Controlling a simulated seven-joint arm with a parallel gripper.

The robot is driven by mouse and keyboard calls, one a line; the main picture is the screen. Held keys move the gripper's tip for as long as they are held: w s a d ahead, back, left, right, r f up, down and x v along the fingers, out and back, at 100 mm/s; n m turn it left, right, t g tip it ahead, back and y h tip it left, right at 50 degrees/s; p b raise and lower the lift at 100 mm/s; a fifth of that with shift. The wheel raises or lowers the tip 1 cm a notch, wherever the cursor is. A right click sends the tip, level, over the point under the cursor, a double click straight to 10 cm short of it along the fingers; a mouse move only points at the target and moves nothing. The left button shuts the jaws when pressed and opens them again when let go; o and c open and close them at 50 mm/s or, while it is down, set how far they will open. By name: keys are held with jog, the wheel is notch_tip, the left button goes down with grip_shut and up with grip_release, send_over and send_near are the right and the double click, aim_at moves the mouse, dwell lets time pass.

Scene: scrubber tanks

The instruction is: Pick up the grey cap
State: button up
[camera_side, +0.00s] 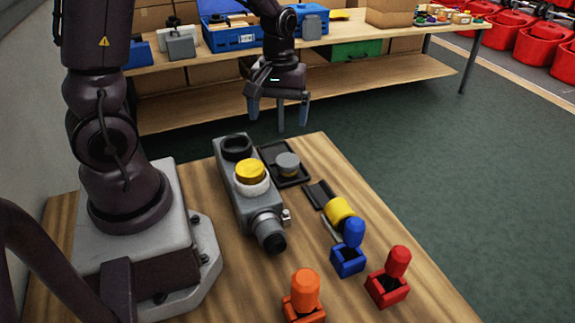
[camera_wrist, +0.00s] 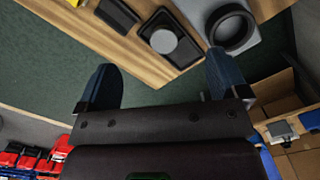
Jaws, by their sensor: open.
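The grey cap (camera_side: 287,162) is a short round piece sitting in a black tray (camera_side: 297,181) on the wooden table, to the right of the grey tank. In the wrist view the grey cap (camera_wrist: 163,41) shows in its tray, beyond my fingertips. My gripper (camera_side: 279,112) is open and empty, in the air above and behind the tray, near the table's far edge. Its two blue fingers are spread apart in the wrist view (camera_wrist: 163,78). Nothing hides the cap.
The grey tank (camera_side: 231,188) carries a yellow cap (camera_side: 250,171) and a black ring (camera_side: 236,148). A yellow cylinder (camera_side: 339,211) and blue (camera_side: 348,260), red (camera_side: 388,290) and orange (camera_side: 303,313) holders stand on the right and front. A shelf bench (camera_side: 400,72) stands behind.

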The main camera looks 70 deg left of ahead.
jog(key=w+a+f+n, duration=0.2)
jog(key=a+f+n, duration=0.1)
jog(key=f+n, duration=0.2)
jog(key=n, duration=0.4)
send_over(289, 161)
jog(key=f, duration=0.6)
jog(key=shift+s+d+f, duration=0.2)
jog(key=shift+f, duration=0.15)
jog(key=shift+w+a+f, duration=0.1)
jog(key=shift+a+f, duration=0.05)
jog(key=shift+f, duration=1.4)
jog(key=shift+w+a+f, duration=0.1)
jog(key=shift+f, duration=1.4)
jog(key=shift+c, duration=0.3)
jog(key=c, duration=0.9)
